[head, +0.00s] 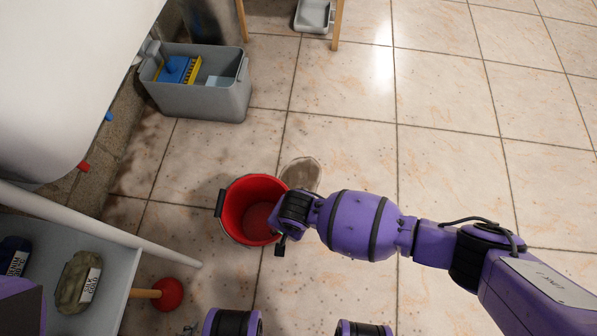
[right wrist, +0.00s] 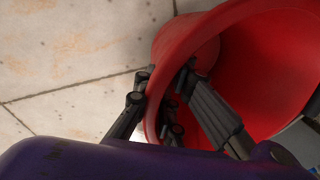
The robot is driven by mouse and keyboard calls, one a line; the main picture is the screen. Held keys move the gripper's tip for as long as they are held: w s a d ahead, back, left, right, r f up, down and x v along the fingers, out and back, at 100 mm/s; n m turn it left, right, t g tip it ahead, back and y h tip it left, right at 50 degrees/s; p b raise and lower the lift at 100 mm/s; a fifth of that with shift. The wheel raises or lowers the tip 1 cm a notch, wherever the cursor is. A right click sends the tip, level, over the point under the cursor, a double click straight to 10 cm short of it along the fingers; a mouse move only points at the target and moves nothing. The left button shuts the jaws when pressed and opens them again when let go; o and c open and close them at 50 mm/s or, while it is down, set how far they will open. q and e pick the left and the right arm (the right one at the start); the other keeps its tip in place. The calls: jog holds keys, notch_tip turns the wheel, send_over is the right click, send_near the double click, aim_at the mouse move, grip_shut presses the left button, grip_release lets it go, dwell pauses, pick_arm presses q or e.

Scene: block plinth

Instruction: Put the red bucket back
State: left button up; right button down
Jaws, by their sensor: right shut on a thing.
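The red bucket (head: 234,212) is left of centre in the head view, with its open mouth facing up toward me. A dark grip shows at its left rim. My right gripper (head: 279,238) is at the bucket's right side. In the right wrist view the gripper (right wrist: 164,74) is shut on the bucket wall (right wrist: 262,45), with one finger outside and the other inside. I cannot tell whether the bucket touches the floor. My left gripper is not in view.
A grey bin (head: 205,98) with blue and yellow items stands at upper left, beside a large white fixture (head: 70,80). A brownish oval (head: 301,174) lies behind my wrist.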

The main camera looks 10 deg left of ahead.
jog(key=f+b, duration=0.1)
jog(key=f, duration=0.1)
jog(key=f+b, duration=0.1)
jog(key=shift+w+f, duration=0.35)
jog(key=shift+f, duration=0.1)
jog(key=shift+a, duration=0.1)
jog(key=c, duration=1.8)
grip_release()
jog(key=shift+c, duration=0.2)
